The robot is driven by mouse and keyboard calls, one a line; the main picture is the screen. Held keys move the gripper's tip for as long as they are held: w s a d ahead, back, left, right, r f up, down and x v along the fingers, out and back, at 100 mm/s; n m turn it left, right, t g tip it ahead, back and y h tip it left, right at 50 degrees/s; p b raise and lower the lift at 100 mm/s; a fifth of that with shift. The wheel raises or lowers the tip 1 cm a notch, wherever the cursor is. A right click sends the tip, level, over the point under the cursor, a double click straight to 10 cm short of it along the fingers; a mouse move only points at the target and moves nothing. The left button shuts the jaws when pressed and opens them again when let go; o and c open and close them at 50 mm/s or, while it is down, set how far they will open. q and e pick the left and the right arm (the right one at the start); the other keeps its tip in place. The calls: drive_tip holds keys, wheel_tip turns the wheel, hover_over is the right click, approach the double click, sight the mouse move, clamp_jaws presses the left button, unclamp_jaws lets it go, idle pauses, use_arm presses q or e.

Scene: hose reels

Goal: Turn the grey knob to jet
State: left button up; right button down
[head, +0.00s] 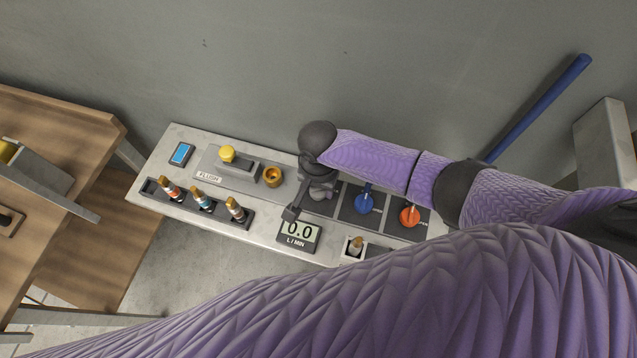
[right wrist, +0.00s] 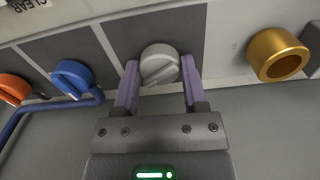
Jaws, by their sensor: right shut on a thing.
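The grey knob (right wrist: 160,64) sits on a dark square of the panel and shows between my right gripper's two purple fingers in the right wrist view. My right gripper (right wrist: 159,84) is shut on the knob, with a finger on each side of it. In the head view my right gripper (head: 312,192) reaches down over the panel (head: 262,222) and mostly hides the grey knob. The jet marking cannot be read in either view. My left gripper does not show.
A blue knob (head: 366,203) and an orange knob (head: 409,215) stand to the right of the grey one. A brass fitting (head: 272,177) and a yellow button (head: 227,154) are to the left. A display (head: 298,233) reads 0.0 L/MIN. Several nozzles stand in a front tray (head: 218,217).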

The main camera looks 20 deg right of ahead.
drive_tip(key=shift+r+n+p, duration=0.15)
drive_tip(key=shift+n+p, duration=0.55)
drive_tip(key=shift+n, duration=0.4)
drive_tip(key=n+p, duration=0.1)
drive_tip(key=n, duration=0.1)
drive_tip(key=shift+n, duration=0.3)
drive_tip(key=n+p, duration=0.1)
drive_tip(key=n, duration=0.2)
drive_tip(key=shift+n+p, duration=0.3)
drive_tip(key=shift+n, duration=1.6)
drive_tip(key=shift+c, duration=0.7)
unclamp_jaws()
